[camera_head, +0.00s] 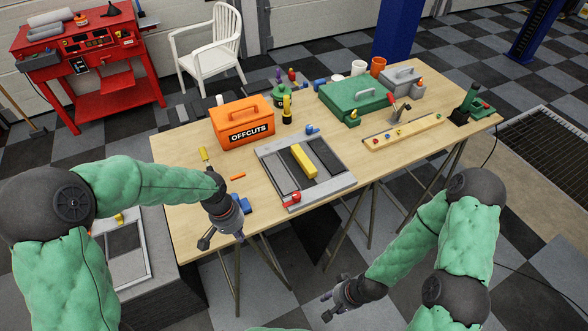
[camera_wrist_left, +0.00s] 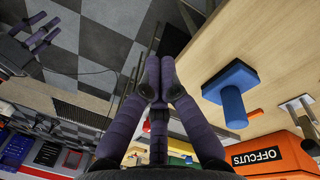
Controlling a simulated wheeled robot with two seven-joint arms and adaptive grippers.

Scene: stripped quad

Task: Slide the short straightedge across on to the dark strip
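A yellow bar (camera_head: 303,160), which I take to be the short straightedge, lies in the grey framed board (camera_head: 262,152) on the table. A dark strip (camera_head: 325,156) runs beside it on the right. A grey strip (camera_head: 279,173) lies on its left. My left gripper (camera_head: 222,238) is at the table's front edge, left of the board and apart from the bar. In the left wrist view its fingers (camera_wrist_left: 158,82) meet with nothing visible between them. My right gripper (camera_head: 327,306) is in front of the table, low and empty, its fingers apart.
A blue knobbed block (camera_head: 245,205) sits close to my left gripper. The orange OFFCUTS box (camera_head: 241,123) stands behind the board. A red clamp-like piece (camera_head: 292,198) is at the board's front corner. A wooden rail (camera_head: 403,134) and green case (camera_head: 354,98) lie to the right.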

